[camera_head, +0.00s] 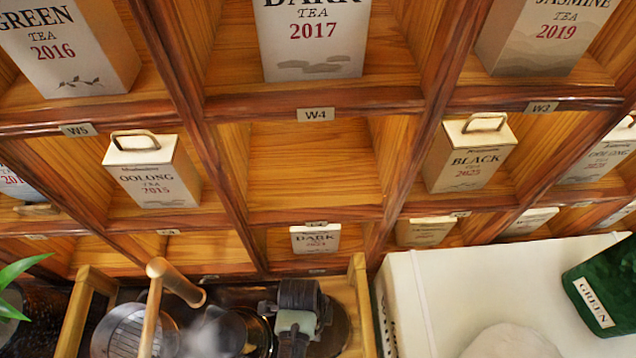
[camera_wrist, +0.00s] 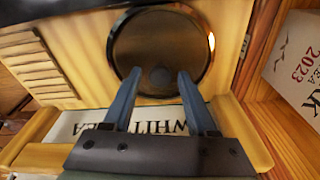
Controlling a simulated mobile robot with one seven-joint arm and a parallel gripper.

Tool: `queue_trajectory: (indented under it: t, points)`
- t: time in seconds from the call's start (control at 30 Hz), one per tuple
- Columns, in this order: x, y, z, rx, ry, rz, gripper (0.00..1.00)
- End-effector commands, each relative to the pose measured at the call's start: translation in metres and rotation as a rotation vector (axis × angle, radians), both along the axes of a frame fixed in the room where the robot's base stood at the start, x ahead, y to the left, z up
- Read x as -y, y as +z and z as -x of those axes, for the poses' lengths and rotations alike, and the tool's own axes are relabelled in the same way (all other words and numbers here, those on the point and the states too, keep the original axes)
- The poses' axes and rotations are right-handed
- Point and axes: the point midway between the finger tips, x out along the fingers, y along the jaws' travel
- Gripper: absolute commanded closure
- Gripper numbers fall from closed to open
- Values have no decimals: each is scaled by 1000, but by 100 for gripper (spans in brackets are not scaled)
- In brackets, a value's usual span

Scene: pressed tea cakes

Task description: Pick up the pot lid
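The pot lid (camera_wrist: 162,35) is a dark round disc with a shiny metal rim, at the top middle of the wrist view.
A wooden frame (camera_head: 360,300) surrounds the area. Left of my gripper stand a dark steaming pot (camera_head: 228,332) and a wooden handle (camera_head: 172,280). A white box (camera_head: 470,280) stands right. Shelves of tea boxes rise behind. A "WHITE TEA" label (camera_wrist: 80,122) lies below the fingers.

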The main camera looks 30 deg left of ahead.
Motion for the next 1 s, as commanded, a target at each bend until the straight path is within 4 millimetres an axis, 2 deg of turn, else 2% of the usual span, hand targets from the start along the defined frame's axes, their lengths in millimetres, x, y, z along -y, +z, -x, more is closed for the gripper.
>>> queue_trajectory:
  t: [0.03,0.3,1.0]
  points:
    - [0,0,0,0,0,0,53]
    - [0,0,0,0,0,0,100]
    - [0,1,0,0,0,0,100]
